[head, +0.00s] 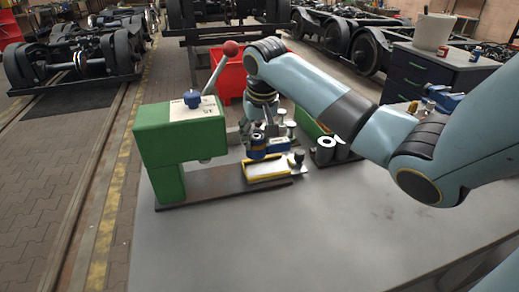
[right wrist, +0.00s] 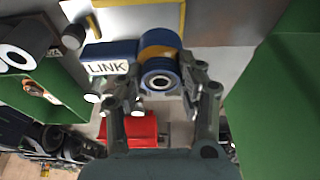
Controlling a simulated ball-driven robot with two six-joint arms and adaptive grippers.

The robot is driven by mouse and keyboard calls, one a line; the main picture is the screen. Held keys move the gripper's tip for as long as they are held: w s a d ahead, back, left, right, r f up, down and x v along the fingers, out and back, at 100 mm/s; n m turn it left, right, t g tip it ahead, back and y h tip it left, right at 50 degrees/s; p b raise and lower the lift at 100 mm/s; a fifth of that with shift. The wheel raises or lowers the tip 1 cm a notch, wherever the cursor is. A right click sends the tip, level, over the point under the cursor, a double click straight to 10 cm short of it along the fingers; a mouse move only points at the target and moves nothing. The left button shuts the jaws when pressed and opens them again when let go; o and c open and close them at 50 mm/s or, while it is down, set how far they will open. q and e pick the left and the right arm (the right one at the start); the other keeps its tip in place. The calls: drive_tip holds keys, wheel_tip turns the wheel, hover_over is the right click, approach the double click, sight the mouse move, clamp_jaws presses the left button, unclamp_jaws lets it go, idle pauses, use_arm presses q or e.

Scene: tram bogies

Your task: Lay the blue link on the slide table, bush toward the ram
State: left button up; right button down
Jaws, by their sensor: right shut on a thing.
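My right gripper (head: 259,128) is shut on the blue link (head: 278,145). The right wrist view shows the link (right wrist: 112,52) with a white "LINK" label, and its round bush end (right wrist: 160,78) between the fingertips (right wrist: 160,92). In the head view the bush end is on the left, the side of the green press (head: 165,145). The ram (head: 205,160) shows under the press head. The slide table (head: 265,172), a pale plate with yellow edges, lies just below and in front of the link. Whether they touch I cannot tell. My left gripper is out of view.
The press has a lever with a red ball (head: 231,47) and a blue knob (head: 192,98). Dark cylinders with pale ends (head: 326,148) stand right of the slide table, near a green block (head: 308,125). A red bin (head: 231,80) is behind. The front bench top (head: 300,235) is clear.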

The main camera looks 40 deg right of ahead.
drive_tip(key=shift+f, duration=0.9)
drive_tip(key=x, duration=0.3)
drive_tip(key=shift+s+a+f, duration=0.15)
drive_tip(key=shift+s+f, duration=0.05)
drive_tip(key=shift+s, duration=0.05)
drive_tip(key=shift+f, duration=0.15)
drive_tip(key=c, duration=1.2)
unclamp_jaws()
drive_tip(key=o, duration=0.4)
drive_tip(key=shift+s, duration=0.1)
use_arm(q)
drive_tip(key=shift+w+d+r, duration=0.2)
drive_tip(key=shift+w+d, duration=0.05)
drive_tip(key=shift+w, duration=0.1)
